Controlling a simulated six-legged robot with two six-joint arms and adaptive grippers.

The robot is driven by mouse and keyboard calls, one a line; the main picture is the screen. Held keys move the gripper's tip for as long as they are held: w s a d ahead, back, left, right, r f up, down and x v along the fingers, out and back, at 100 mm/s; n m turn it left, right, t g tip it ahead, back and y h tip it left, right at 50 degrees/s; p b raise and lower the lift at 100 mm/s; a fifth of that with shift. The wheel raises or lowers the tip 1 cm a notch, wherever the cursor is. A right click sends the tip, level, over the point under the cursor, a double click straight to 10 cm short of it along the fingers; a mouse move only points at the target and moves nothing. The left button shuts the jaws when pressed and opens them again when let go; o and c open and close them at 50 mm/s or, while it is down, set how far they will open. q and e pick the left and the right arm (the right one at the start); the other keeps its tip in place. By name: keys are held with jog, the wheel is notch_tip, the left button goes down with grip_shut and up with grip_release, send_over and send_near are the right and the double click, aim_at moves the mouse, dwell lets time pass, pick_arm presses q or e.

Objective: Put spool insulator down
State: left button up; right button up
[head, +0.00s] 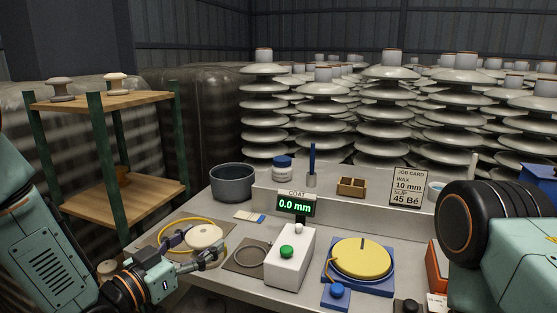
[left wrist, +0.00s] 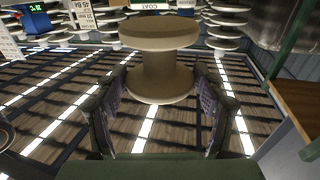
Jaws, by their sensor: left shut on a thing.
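My left gripper (head: 192,255) is shut on a cream spool insulator (head: 205,237), which shows over the left part of the bench. In the left wrist view the spool (left wrist: 158,62) stands upright between the two fingers (left wrist: 160,108), its wide flanges above and below a narrower waist. In the head view the fingers hide part of it, and I cannot tell whether it touches anything below. A yellow ring (head: 162,228) on a mat shows behind and around it. Two more spools, one greyish (head: 61,89) and one cream (head: 116,82), stand on the wooden rack's top shelf (head: 100,99). My right gripper is out of view.
The bench (head: 236,204) holds a grey bowl (head: 232,183), a white box with green button (head: 290,258), a display reading 0.0 mm (head: 295,206), a yellow disc on a blue base (head: 362,256) and a round dark ring (head: 252,254). Tall insulator stacks (head: 388,110) stand behind.

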pick_arm(q)
jog(key=s+a+f, duration=0.1)
jog(key=s+f, duration=0.3)
jog(key=s, duration=0.2)
jog(key=s+a+f+y, duration=0.1)
jog(key=s+f, duration=0.3)
jog(key=s, duration=0.3)
jog(key=shift+s+n+t, duration=0.2)
jog(key=shift+n+t, duration=0.2)
jog(key=shift+s+r, duration=0.1)
jog(key=shift+a, duration=0.2)
